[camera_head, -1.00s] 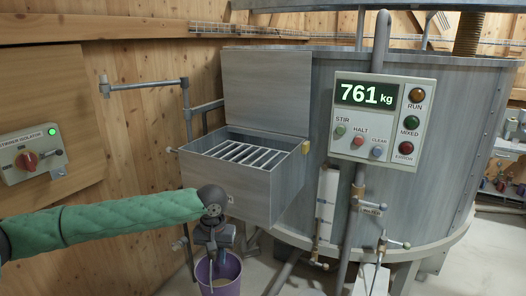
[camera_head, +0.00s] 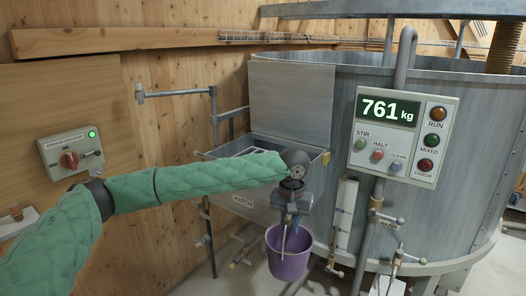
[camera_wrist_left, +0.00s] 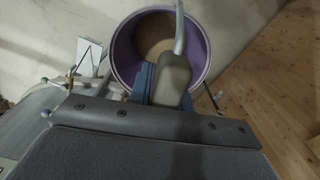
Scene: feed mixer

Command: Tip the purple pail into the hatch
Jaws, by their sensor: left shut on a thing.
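The purple pail (camera_head: 289,254) hangs upright below my left gripper (camera_head: 287,216), in front of the hatch box. In the left wrist view the pail (camera_wrist_left: 202,60) is seen from above with brownish feed (camera_wrist_left: 155,40) inside. The gripper (camera_wrist_left: 165,85) is shut on the pail's handle. The grey hatch (camera_head: 238,199) has its lid (camera_head: 292,100) standing open. My left arm covers most of its opening, and only part of the grate shows. My right gripper is not in view.
The big grey mixer tank (camera_head: 332,145) stands right of the hatch. Its panel (camera_head: 405,133) reads 761 kg. Pipes and valves (camera_head: 388,215) stand right of the pail. An isolator box (camera_head: 72,152) with a green light is on the left wall.

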